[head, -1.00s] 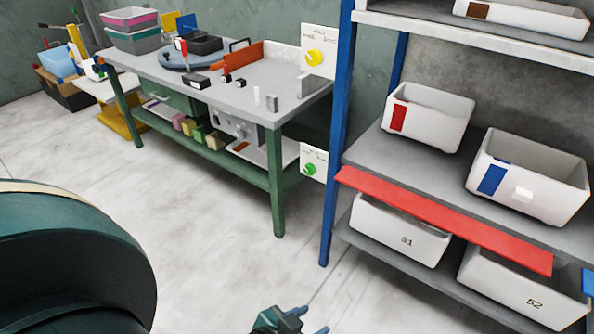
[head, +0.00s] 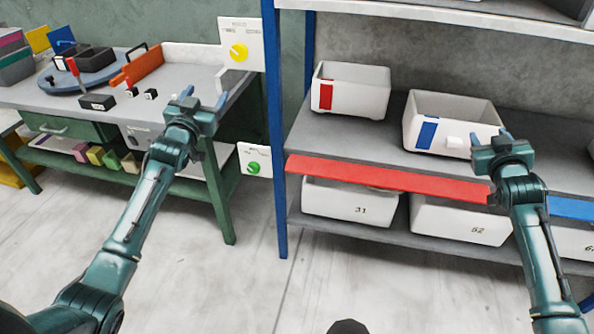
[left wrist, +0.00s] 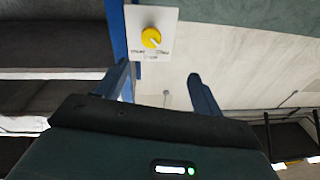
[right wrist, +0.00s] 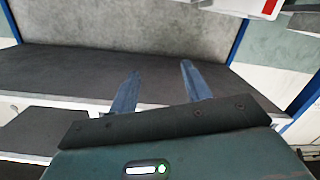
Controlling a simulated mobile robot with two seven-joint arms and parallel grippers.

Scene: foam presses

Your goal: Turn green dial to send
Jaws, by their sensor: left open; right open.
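The green dial (head: 254,167) sits on a white panel (head: 247,160) low on the wall, between the workbench and the shelf's blue post. Its lettering is too small to read. A yellow dial (head: 238,52) sits on a higher white panel; it also shows in the left wrist view (left wrist: 151,38). My left gripper (head: 203,97) is open and empty, near the bench's right end, up and left of the green dial. In the left wrist view (left wrist: 163,85) its fingers are apart. My right gripper (head: 490,140) is open and empty in front of the shelf, far right of the dial; its fingers (right wrist: 158,85) are apart.
The green workbench (head: 200,85) carries black boxes and an orange part at left. The shelf's blue post (head: 275,130) stands just right of the dial panels. White bins (head: 350,90) and a red strip (head: 385,176) are on the shelf. Floor (head: 190,270) in front is clear.

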